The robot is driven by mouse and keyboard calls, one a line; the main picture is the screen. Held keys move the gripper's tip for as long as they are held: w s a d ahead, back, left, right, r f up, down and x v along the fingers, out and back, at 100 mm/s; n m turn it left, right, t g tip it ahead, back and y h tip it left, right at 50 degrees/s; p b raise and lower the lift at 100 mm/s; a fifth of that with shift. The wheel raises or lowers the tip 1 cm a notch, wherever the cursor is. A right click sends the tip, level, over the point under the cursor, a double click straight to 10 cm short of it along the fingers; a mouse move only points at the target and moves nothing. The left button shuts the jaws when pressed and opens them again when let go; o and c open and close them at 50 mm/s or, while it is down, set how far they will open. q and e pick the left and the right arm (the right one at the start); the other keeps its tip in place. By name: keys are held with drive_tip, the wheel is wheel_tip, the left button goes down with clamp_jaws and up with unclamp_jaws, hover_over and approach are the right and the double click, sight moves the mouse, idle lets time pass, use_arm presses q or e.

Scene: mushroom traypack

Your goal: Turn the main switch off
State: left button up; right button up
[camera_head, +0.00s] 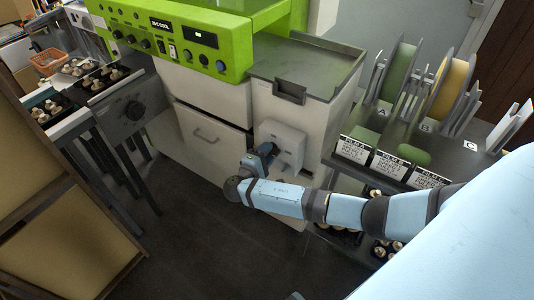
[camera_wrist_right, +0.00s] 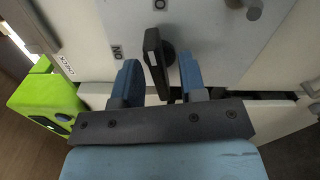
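The main switch is a black lever handle (camera_wrist_right: 155,62) on a pale grey box (camera_head: 284,138) on the front of the white machine cabinet. In the right wrist view the handle is long and narrow, tilted slightly left at its top. An "ON" label (camera_wrist_right: 117,52) is to its left, and another small label (camera_wrist_right: 160,4), too cut off to read, is above it. My right gripper (camera_wrist_right: 160,75) is open, its two blue fingers on either side of the handle. It also shows at the box in the head view (camera_head: 268,150), which mostly hides the handle. My left gripper is out of view.
The green control panel (camera_head: 165,42) is above the cabinet. A rack with reels and labelled cards (camera_head: 405,160) stands to the right, close to my right arm. A wooden frame (camera_head: 60,235) and mushroom trays (camera_head: 97,87) are at left. Dark floor (camera_head: 190,220) is clear in front.

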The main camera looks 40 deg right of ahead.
clamp_jaws()
drive_tip(key=shift+f+m+b, duration=0.15)
drive_tip(key=shift+m+b, duration=0.25)
drive_tip(key=shift+m, duration=0.3)
drive_tip(key=shift+r+m, duration=0.2)
drive_tip(key=shift+m, duration=0.3)
unclamp_jaws()
drive_tip(key=shift+a, duration=0.1)
drive_tip(key=v, duration=1.3)
drive_tip(key=shift+a+p, duration=0.3)
drive_tip(key=shift+p, duration=0.1)
drive_tip(key=shift+s, duration=0.15)
